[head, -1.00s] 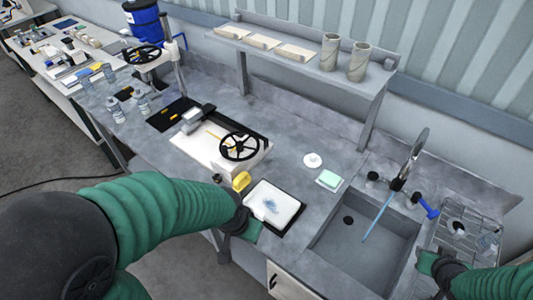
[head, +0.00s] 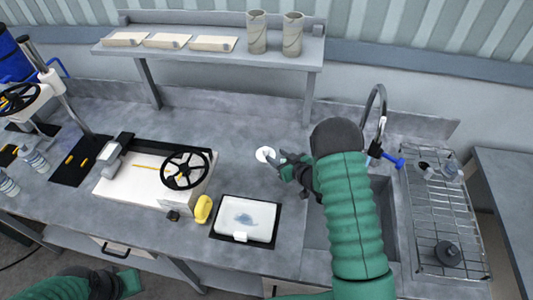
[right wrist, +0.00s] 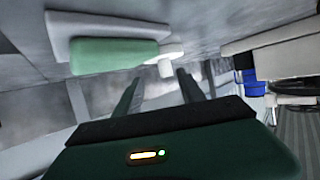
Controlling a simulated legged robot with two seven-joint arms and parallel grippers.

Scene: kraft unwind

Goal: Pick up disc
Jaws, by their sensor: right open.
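The white disc (head: 265,154), a small round piece with a raised knob, lies on the grey counter between the wheeled machine and the sink. My right gripper (head: 283,163) is open just to the right of it, low over the counter. In the right wrist view the disc (right wrist: 167,57) shows beyond the open fingertips (right wrist: 160,77), roughly in line with the gap and not held. I cannot tell whether a finger touches it. My left gripper (head: 125,284) is at the bottom left, by the counter's front; its fingers are not clear.
A green sponge on a pale base (right wrist: 113,56) is close to the right gripper's fingers. A white tray (head: 262,205) lies in front of the disc. The sink (head: 318,232) is partly behind my right arm. A shelf (head: 215,52) with two tubes stands behind.

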